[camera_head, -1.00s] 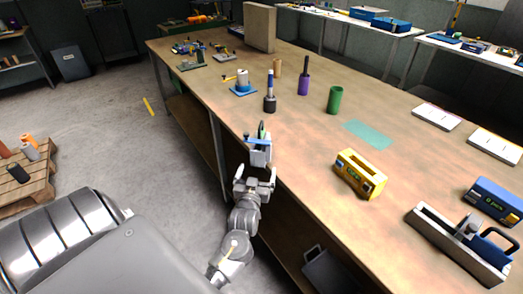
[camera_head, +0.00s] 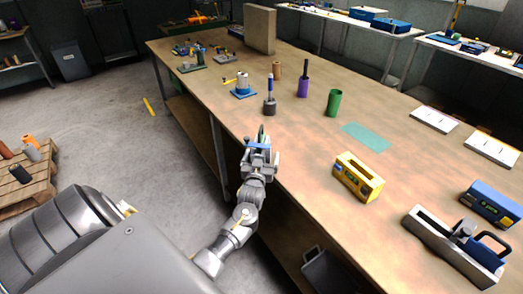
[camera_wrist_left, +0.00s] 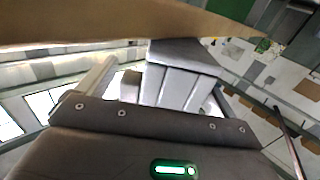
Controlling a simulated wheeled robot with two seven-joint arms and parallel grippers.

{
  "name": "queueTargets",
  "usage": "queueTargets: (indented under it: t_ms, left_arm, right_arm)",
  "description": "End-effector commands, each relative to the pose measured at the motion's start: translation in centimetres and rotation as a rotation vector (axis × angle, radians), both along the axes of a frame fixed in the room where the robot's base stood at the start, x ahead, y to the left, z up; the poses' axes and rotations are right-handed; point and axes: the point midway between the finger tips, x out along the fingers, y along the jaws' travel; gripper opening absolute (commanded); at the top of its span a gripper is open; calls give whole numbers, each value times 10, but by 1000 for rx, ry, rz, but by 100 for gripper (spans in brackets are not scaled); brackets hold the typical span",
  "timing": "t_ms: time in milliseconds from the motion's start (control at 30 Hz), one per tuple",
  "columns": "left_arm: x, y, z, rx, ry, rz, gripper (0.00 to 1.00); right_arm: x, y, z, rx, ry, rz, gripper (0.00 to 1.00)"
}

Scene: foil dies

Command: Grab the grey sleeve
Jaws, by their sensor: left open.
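A dark grey sleeve (camera_head: 269,107) stands upright near the table's left edge in the head view, with a blue-topped rod rising from it. A lighter grey sleeve (camera_head: 32,154) lies among others on the pallet at far left. I cannot tell which is meant. My left gripper (camera_head: 261,156) is open at the table's near-left edge, apart from both. It covers much of a light grey holder with a blue band (camera_head: 258,145). In the left wrist view a grey block (camera_wrist_left: 180,75) shows ahead. No grey sleeve can be made out there. My right gripper is out of view.
The wooden table (camera_head: 300,135) also bears a purple sleeve (camera_head: 303,88), a green sleeve (camera_head: 333,104), a tan sleeve (camera_head: 277,70) and a yellow box (camera_head: 357,177). A wooden pallet (camera_head: 45,172) stands on the floor at left. The table's edge is close to my left arm.

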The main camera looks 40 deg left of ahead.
Motion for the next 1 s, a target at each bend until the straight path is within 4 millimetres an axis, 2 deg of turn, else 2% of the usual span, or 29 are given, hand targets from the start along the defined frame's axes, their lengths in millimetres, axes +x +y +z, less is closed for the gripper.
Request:
queueTargets:
  t_ms: [100, 367, 767, 1000]
  left_arm:
    - [8, 5, 0, 1, 2, 1, 93]
    - [10, 6, -1, 0, 1, 0, 91]
    - [9, 5, -1, 0, 1, 0, 39]
    - [10, 5, 2, 2, -4, 0, 37]
  right_arm:
    - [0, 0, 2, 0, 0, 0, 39]
    - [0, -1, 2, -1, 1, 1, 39]
    - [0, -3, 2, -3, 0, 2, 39]
    - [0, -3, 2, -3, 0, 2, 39]
